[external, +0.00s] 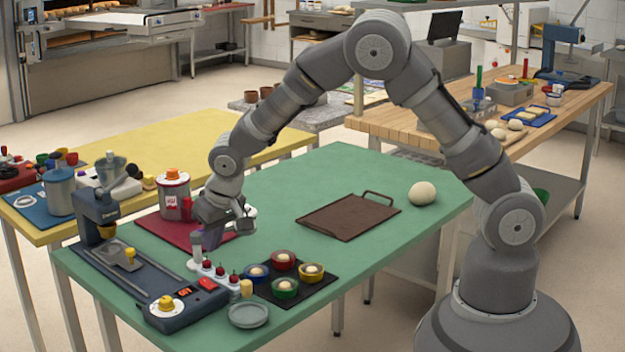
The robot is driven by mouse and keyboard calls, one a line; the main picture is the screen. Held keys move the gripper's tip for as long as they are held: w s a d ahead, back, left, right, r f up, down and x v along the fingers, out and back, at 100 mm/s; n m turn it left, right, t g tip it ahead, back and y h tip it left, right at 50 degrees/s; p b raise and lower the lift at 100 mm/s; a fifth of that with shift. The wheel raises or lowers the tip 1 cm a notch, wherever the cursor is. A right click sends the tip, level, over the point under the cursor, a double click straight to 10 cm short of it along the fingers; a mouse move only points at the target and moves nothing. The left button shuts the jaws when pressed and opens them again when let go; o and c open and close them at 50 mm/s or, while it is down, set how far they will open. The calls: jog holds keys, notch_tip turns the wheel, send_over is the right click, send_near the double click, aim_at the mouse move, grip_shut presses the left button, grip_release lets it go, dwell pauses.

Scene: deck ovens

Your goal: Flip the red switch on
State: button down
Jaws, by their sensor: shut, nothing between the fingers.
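A dark blue machine (125,280) stands on the left front of the green table (330,180). Small red parts sit on its front end: one red piece (207,284) at the right and a smaller red-orange one (184,291) beside the yellow knob (166,302). I cannot tell which is the switch or its position. My gripper (214,238) is shut and empty, above the table, behind and apart from these red parts. A purple patch shows at the gripper; its nature is unclear.
A black tray with coloured rings (307,290) and a grey dish (249,315) lie to the right. A red-labelled canister (174,197) stands behind. The table's middle is mostly clear.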

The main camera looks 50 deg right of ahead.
aim_at(203, 280)
jog(key=b+x, duration=0.3)
jog(key=x, duration=0.6)
jog(key=shift+w+f, duration=0.15)
jog(key=shift+f, duration=0.25)
